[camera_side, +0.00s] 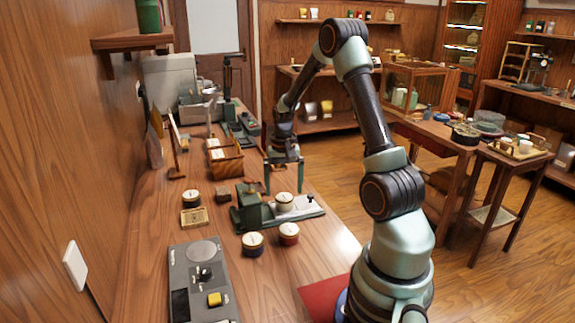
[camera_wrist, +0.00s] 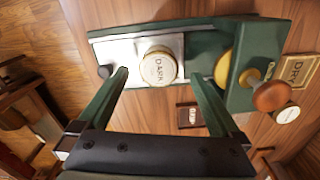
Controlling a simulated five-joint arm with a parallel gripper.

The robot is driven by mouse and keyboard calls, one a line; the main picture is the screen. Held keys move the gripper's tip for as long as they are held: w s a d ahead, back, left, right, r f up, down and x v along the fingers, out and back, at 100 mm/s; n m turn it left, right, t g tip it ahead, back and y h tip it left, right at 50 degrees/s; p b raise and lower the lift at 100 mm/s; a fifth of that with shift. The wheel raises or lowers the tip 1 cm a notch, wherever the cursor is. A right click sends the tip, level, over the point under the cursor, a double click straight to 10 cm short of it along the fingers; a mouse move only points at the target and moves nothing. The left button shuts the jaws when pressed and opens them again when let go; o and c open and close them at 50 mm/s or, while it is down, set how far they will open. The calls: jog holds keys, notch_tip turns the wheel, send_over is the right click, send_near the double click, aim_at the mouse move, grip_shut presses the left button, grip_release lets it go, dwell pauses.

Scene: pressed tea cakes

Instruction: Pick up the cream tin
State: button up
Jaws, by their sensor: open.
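The cream tin (camera_side: 284,202) sits upright on the pale bed of a green press (camera_side: 250,215) on the wooden counter. In the wrist view the tin (camera_wrist: 158,67) shows a round pale lid marked "DARK". My gripper (camera_side: 284,188) is open, pointing down just above the tin. In the wrist view its two fingers (camera_wrist: 158,76) reach toward the left and right of the tin, with a gap on each side. I see no contact. Whether the fingertips are below the lid's height cannot be told.
A dark tin (camera_side: 252,245) and a red tin (camera_side: 289,234) stand in front of the press. Another dark tin (camera_side: 191,198) and a labelled plate (camera_side: 194,217) lie to the left. A grey scale (camera_side: 203,285) is nearer. The press's wooden knob (camera_wrist: 272,97) is right of my fingers.

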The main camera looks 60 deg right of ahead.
aim_at(285, 197)
notch_tip(285, 197, down, 4)
jog(key=shift+s+f, duration=0.1)
jog(key=c, duration=1.6)
